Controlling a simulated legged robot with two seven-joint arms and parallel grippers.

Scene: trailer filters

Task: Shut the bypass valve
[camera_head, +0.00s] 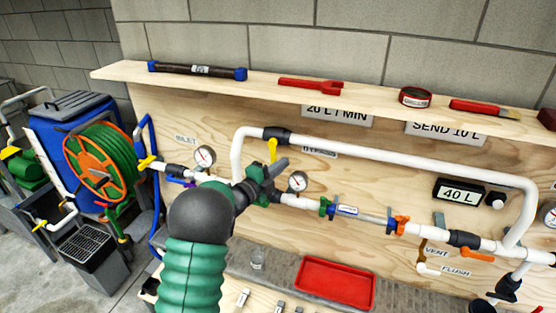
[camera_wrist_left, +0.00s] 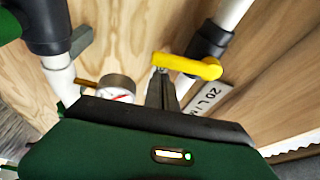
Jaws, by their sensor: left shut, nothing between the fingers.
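The bypass valve has a black body (camera_head: 278,135) on the white upper pipe and a yellow handle (camera_head: 272,150). The handle points down from the body, across the pipe's run. In the left wrist view the yellow handle (camera_wrist_left: 195,67) lies across the black body (camera_wrist_left: 208,45). My left gripper (camera_head: 281,164) is shut and empty, just below the handle. In the left wrist view its fingertips (camera_wrist_left: 160,75) are at the handle's left end; I cannot tell whether they touch. My left arm hides part of the lower pipe. My right gripper is not in view.
Gauges (camera_head: 298,181) and the lower pipe are close to my left gripper. A wooden shelf (camera_head: 362,90) with tools juts out above the pipes. A red tray (camera_head: 336,285) lies on the bench below. A hose reel (camera_head: 102,165) stands at the left.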

